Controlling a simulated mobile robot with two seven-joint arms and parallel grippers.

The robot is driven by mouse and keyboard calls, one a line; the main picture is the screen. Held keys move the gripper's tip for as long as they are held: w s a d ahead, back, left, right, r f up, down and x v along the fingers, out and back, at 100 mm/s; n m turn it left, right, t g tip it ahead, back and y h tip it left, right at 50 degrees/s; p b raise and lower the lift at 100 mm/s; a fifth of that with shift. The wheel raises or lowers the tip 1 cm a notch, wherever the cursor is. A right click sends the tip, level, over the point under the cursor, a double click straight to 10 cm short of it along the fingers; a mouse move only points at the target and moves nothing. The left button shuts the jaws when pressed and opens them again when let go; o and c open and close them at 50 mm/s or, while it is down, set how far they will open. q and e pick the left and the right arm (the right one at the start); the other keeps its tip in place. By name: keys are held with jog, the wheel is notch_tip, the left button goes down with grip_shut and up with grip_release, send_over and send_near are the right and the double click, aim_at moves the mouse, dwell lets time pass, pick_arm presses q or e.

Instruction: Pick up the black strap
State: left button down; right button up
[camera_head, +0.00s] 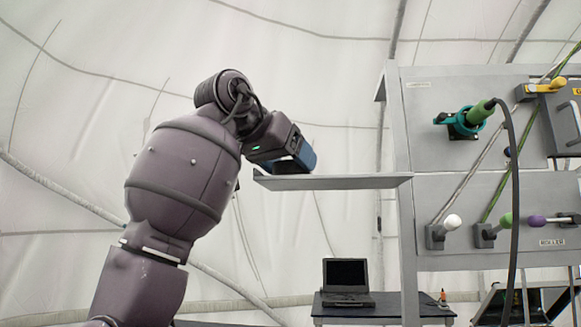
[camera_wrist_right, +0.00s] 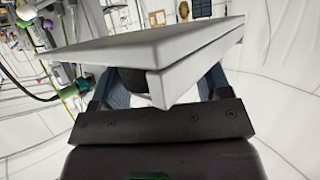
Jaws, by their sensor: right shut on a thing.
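My right gripper (camera_head: 303,157) is at the left end of a flat grey shelf (camera_head: 345,182) in the head view, with its blue fingers low by the board. In the right wrist view, the shelf (camera_wrist_right: 160,52) covers the fingertips, and blue finger parts show on either side of its near corner. A dark rounded thing (camera_wrist_right: 129,78) shows under the shelf edge between the fingers. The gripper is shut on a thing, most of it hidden. This dark piece may be the black strap, but I cannot tell for sure. My left gripper is not in view.
A grey panel (camera_head: 487,75) with handles, plugs and cables stands to the right of the shelf. A black cable (camera_head: 515,180) hangs in front of it. A laptop (camera_head: 346,280) sits on a low table behind. The space left of the shelf, beyond my arm, looks clear.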

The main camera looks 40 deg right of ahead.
notch_tip(320, 180, up, 20)
dwell(0.6)
